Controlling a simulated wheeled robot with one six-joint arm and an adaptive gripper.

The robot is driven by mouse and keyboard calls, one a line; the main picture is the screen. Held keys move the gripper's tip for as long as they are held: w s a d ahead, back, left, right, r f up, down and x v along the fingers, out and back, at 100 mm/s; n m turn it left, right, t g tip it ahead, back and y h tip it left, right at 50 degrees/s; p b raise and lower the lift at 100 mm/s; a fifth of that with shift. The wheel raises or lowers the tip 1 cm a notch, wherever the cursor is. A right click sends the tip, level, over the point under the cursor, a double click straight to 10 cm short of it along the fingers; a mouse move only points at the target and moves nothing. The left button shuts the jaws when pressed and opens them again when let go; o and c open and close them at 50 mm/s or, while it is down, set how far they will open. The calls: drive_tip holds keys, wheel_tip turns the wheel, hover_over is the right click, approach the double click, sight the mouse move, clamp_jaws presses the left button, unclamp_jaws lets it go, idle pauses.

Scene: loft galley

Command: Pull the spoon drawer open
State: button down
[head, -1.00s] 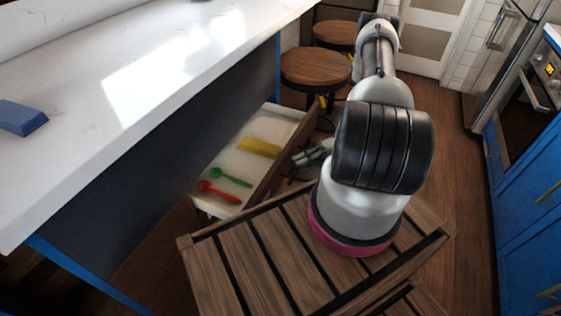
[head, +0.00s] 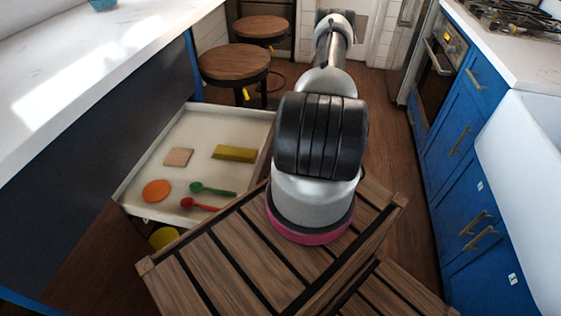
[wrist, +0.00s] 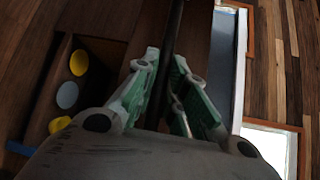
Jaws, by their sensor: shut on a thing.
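The spoon drawer (head: 205,138) stands well out from under the counter in the head view. A green spoon (head: 212,189) and a red spoon (head: 200,204) lie in its near part. A yellow block (head: 234,153), a tan square (head: 178,157) and an orange disc (head: 157,190) also lie in it, apart from each other. In the wrist view my gripper (wrist: 165,85) is closed around a dark bar, the drawer handle (wrist: 173,35). My arm hides the gripper and handle in the head view.
Below the drawer a yellow round thing (head: 163,237) shows; the wrist view has yellow and grey-blue discs (wrist: 67,95) in a dark compartment. Two round stools (head: 235,62) stand beyond the drawer. Blue cabinets (head: 465,160) line the right, with open floor (head: 395,170) before them.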

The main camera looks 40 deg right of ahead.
drive_tip(key=shift+s+d, duration=0.1)
drive_tip(key=shift+d, duration=0.1)
drive_tip(key=c, duration=1.7)
unclamp_jaws()
drive_tip(key=shift+c, duration=0.2)
drive_tip(key=s+d+r, duration=0.1)
drive_tip(key=d, duration=1)
drive_tip(key=shift+s+d+r, duration=0.3)
drive_tip(key=shift+s+d, duration=0.05)
drive_tip(key=shift+d, duration=0.05)
